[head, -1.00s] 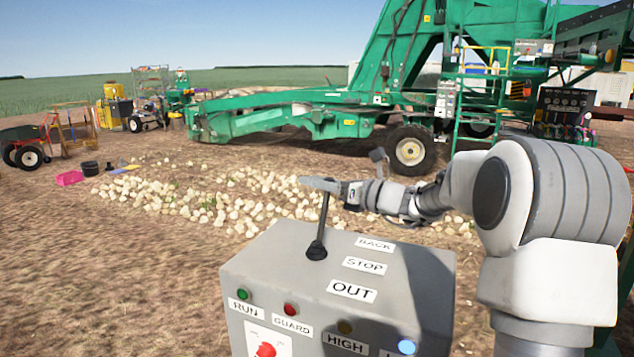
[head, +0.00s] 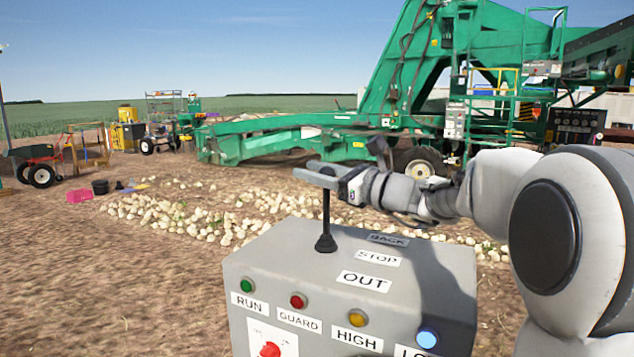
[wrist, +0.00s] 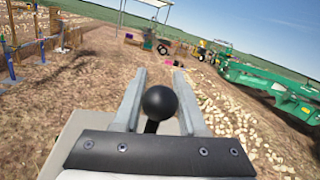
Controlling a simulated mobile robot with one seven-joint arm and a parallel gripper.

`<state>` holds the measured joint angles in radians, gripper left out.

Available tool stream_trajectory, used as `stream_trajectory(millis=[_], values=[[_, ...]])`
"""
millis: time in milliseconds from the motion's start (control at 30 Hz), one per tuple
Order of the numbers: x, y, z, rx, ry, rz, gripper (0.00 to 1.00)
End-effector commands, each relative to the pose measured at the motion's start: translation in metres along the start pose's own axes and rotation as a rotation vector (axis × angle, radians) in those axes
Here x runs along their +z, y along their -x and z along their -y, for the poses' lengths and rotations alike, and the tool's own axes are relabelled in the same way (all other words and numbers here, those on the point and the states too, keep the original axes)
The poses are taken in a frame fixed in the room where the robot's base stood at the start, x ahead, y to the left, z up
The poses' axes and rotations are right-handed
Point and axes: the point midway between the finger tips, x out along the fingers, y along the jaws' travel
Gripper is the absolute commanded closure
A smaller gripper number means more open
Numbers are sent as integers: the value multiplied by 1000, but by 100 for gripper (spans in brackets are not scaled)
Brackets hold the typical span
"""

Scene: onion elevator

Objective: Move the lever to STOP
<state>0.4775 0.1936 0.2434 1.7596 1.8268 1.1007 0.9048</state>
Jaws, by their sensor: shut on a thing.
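The lever (head: 326,215) is a thin dark rod rising from a black boot on top of the grey control box (head: 290,250). It stands close to upright, left of the BACK label (head: 388,240), the STOP label (head: 379,258) and the OUT label (head: 364,281). Which label it lines up with is hard to tell. My gripper (head: 322,172) is shut on the lever's top end. In the wrist view, the round black knob (wrist: 159,103) sits between my two fingers. The fingers hide the knob in the head view.
The box front carries RUN, GUARD and HIGH lamps, a lit blue lamp (head: 427,338) and a red knob (head: 269,349). Onions (head: 190,215) lie on the ground behind. The green elevator machine (head: 280,140) stands further back. Air left of the box is clear.

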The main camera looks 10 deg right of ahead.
Motion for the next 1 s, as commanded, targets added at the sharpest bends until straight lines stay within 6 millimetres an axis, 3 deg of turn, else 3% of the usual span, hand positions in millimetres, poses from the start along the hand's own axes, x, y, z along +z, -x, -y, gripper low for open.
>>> stream_trajectory(millis=[300, 333, 500, 833, 1000], values=[[0, 0, 0, 0, 1, -1, 100], [0, 0, 0, 0, 1, -1, 55], [0, 0, 0, 0, 1, -1, 29], [0, 4, 0, -1, 2, 0, 29], [0, 26, 1, -4, 3, -1, 29]])
